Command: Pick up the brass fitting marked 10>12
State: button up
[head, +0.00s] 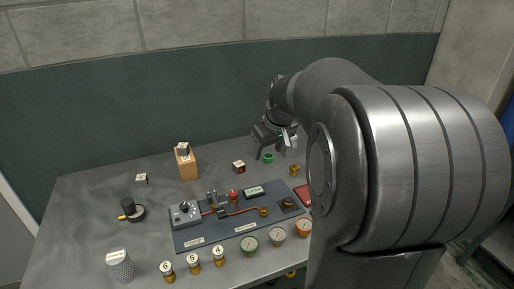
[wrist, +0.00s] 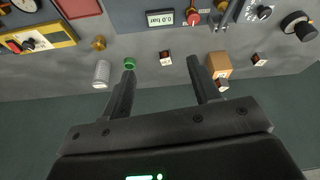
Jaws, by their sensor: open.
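A small brass fitting (head: 294,170) stands on the grey bench, just left of my arm in the head view. It also shows at the upper left of the wrist view (wrist: 99,43). I cannot read any marking on it, so I cannot tell if it is the one marked 10>12. Several brass pieces with white numbered tops, including one marked 5 (head: 193,260), stand along the front edge. My gripper (wrist: 160,66) is open and empty above the back of the bench. The brass fitting lies outside the fingers, beyond the left one in the wrist view.
A green ring (head: 268,158) and a small dark cube (head: 239,166) lie near my gripper. A wooden block (head: 187,163) stands to the left. A blue-grey panel (head: 228,235) with gauges and copper line fills the middle. A silver cylinder (wrist: 101,73) stands near the fitting.

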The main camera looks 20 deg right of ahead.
jog(key=w+d+f, duration=0.5)
jog(key=w+d, duration=0.1)
jog(key=d, duration=0.2)
send_near(295, 165)
jog(key=shift+n+y, duration=0.4)
jog(key=x, duration=0.7)
jog(key=d+x, duration=0.1)
jog(key=x, duration=0.3)
jog(key=shift+f, duration=0.2)
jog(key=c, duration=1.1)
jog(key=shift+r, duration=0.15)
